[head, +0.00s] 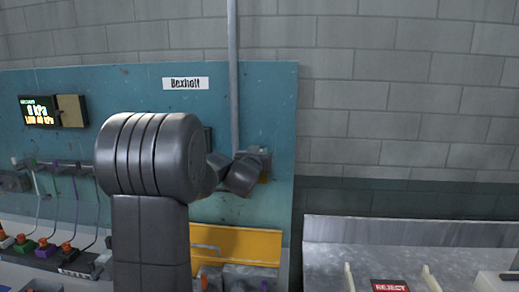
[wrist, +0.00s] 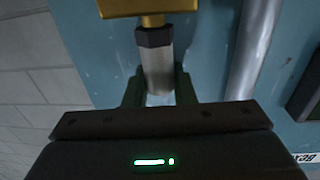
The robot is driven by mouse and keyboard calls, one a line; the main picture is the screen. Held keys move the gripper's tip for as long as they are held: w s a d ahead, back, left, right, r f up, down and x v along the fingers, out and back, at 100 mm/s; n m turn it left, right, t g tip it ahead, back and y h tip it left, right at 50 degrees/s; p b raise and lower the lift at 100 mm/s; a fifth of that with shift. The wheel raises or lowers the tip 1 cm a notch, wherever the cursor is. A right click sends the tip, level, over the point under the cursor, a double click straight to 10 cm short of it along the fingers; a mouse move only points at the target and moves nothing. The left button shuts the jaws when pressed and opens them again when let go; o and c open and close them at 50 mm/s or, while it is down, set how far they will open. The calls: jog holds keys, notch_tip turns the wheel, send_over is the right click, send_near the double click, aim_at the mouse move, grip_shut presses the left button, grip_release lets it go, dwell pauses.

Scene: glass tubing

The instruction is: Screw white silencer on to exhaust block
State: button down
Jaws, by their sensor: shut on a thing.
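The white silencer (wrist: 158,68), a pale cylinder with a dark hex collar (wrist: 155,37), is between the two dark fingers of my gripper (wrist: 159,85) in the wrist view. My gripper is shut on it. The collar end meets a brass fitting under a gold-coloured block (wrist: 140,6), which seems to be the exhaust block; only its edge shows. The silencer looks in line with the fitting; I cannot tell how far the thread is engaged.
A vertical grey pipe (head: 233,80) runs down the teal panel (head: 275,100) close to my wrist. A yellow tray (head: 240,243) stands below. Coloured connectors with cables (head: 46,245) are at left. A grey bench with a REJECT label (head: 390,286) is at right.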

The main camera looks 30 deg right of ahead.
jog(key=shift+r+m+g+h+p, duration=0.15)
jog(key=shift+m+g+h+p, duration=0.65)
jog(key=shift+p, duration=1.7)
jog(key=shift+w, duration=0.1)
jog(key=shift+m+g+h+p, duration=0.45)
jog(key=shift+m+g+h, duration=0.7)
jog(key=shift+g, duration=0.75)
jog(key=shift+f, duration=0.2)
jog(key=c, duration=1.4)
grip_release()
jog(key=shift+o, duration=1.1)
jog(key=shift+s+r, duration=0.1)
jog(key=shift+s, duration=0.15)
jog(key=shift+w+y+b, duration=0.1)
jog(key=shift+y+b, duration=0.15)
jog(key=shift+b, duration=0.15)
jog(key=shift+c, duration=0.4)
